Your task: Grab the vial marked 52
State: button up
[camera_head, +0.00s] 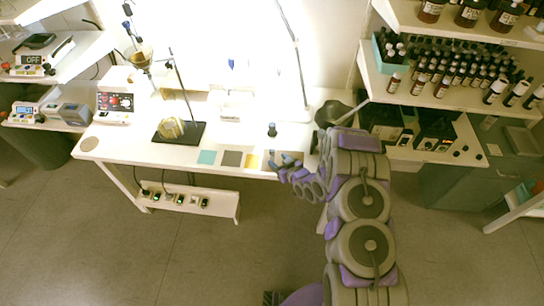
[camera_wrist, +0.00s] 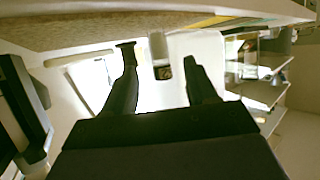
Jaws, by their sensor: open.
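No number 52 can be read in either view. A small dark vial (camera_head: 272,130) stands alone on the white table, beyond my gripper (camera_head: 283,165). Many dark vials (camera_head: 437,72) with white labels are grouped on the right shelf, too small to read. My gripper is at the table's front edge, open, with nothing seen held. In the wrist view its two dark fingers (camera_wrist: 160,72) are spread. A pale, cylinder-like thing (camera_wrist: 157,47) with a dark end shows in the gap between them; I cannot tell if it is that vial.
Flat coloured squares, including a teal one (camera_head: 206,157), lie along the front of the white table (camera_head: 130,145). A stand with a dark base (camera_head: 180,133) is further left. A dark rounded vessel (camera_head: 333,113) is at the table's right end. Large brown bottles (camera_head: 468,14) fill the upper shelf.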

aim_at(273, 157)
jog(key=x, duration=0.3)
jog(key=shift+w+f+b, duration=0.2)
jog(key=shift+f+b, duration=0.05)
jog(key=shift+b, duration=0.15)
jog(key=shift+w+a, duration=0.1)
jog(key=shift+a, duration=0.3)
jog(key=shift+d, duration=0.3)
jog(key=c, duration=0.6)
jog(key=shift+a, duration=0.1)
jog(key=c, duration=0.4)
jog(key=shift+a, duration=0.1)
grip_shut()
